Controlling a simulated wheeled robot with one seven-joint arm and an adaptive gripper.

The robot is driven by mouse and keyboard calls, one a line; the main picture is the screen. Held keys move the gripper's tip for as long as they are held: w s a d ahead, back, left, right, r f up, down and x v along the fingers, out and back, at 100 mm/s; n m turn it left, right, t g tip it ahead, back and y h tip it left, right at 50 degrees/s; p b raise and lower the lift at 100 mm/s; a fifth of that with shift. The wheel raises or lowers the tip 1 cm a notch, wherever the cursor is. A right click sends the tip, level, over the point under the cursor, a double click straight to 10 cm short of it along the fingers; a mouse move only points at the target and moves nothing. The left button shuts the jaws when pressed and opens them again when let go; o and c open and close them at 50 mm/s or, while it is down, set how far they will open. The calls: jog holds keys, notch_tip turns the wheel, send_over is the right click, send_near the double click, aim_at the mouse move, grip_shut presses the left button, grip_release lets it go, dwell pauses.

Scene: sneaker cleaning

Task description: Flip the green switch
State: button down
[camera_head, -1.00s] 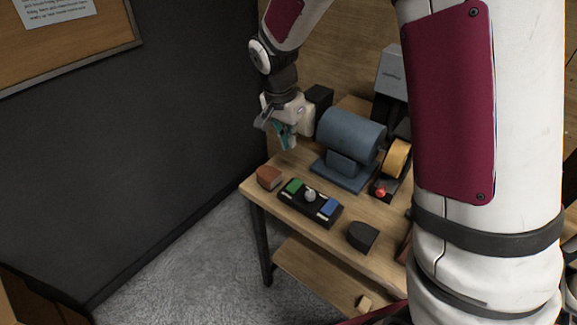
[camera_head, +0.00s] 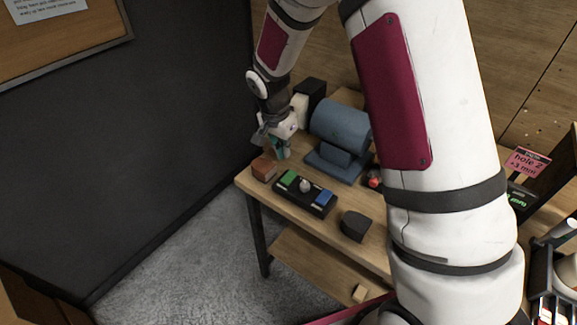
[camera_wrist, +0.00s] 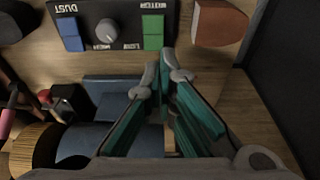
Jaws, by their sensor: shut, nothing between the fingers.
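The green switch (camera_head: 288,178) sits at the left end of a black control box (camera_head: 318,208) on the wooden bench. In the wrist view the green switch (camera_wrist: 153,32) is at upper middle, just beyond the fingertips. The box also bears a grey knob (camera_wrist: 107,30) and a blue switch (camera_wrist: 70,34). My gripper (camera_head: 280,155) is above the bench, behind the green switch. In the wrist view my gripper (camera_wrist: 166,72) has its fingertips close together, with nothing between them. The fingertips appear apart from the switch.
A reddish-brown block (camera_head: 263,169) lies left of the control box. A blue motor-like machine (camera_head: 340,128) stands right of my gripper. A dark rounded block (camera_head: 355,226) lies right of the box. The dark wall (camera_head: 130,130) is left of the bench.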

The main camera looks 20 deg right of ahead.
aim_at(289, 171)
jog(key=p+x, duration=0.1)
jog(key=x, duration=0.7)
jog(key=shift+f, duration=0.15)
jog(key=shift+w, duration=0.1)
